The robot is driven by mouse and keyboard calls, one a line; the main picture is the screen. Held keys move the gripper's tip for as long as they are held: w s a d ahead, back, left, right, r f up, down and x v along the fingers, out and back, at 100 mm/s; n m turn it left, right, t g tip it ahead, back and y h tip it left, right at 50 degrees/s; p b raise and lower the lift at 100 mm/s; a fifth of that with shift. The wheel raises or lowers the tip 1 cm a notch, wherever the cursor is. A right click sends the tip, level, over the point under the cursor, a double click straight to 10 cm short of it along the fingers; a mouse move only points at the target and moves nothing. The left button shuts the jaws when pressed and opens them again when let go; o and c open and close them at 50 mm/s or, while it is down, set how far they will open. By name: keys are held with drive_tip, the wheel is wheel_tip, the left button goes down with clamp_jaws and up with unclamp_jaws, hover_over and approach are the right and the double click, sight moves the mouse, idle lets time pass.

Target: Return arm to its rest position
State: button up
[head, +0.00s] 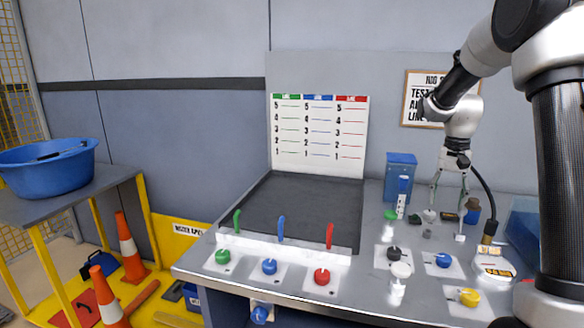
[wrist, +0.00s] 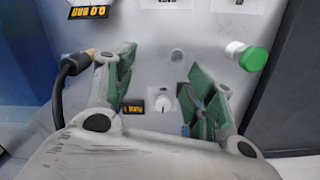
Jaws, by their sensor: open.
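My gripper (head: 447,222) points down over the right part of the grey bench (head: 420,275), with my arm reaching in from the right. Its fingers are spread and nothing is between them. In the wrist view the open gripper (wrist: 160,75) has green pads, with a small white knob (wrist: 163,104) and a round grey spot (wrist: 177,55) visible between the fingers. A white piece with a green cap (wrist: 253,59) lies right of the fingers, apart from them. A black hose (wrist: 66,72) passes close by the left finger.
A blue box (head: 400,172) stands behind my gripper, with several small items around it. Green, blue and red levers (head: 281,228) stand along the dark tray (head: 310,215). A blue basin (head: 48,168) sits on the side table at left, with traffic cones (head: 130,249) beside it.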

drive_tip(key=s+a+r+n+t, duration=0.1)
drive_tip(key=s+a+r+n, duration=0.1)
drive_tip(key=s, duration=0.7)
drive_tip(key=s+a+r+n+t, duration=0.2)
drive_tip(key=s+a+r, duration=0.1)
drive_tip(key=s, duration=0.7)
drive_tip(key=s+a+r+n+t, duration=0.2)
drive_tip(key=s+r, duration=0.2)
drive_tip(key=s, duration=0.6)
drive_tip(key=shift+s+a+r+n, duration=0.2)
drive_tip(key=shift+r+n, duration=0.1)
drive_tip(key=shift+r, duration=0.1)
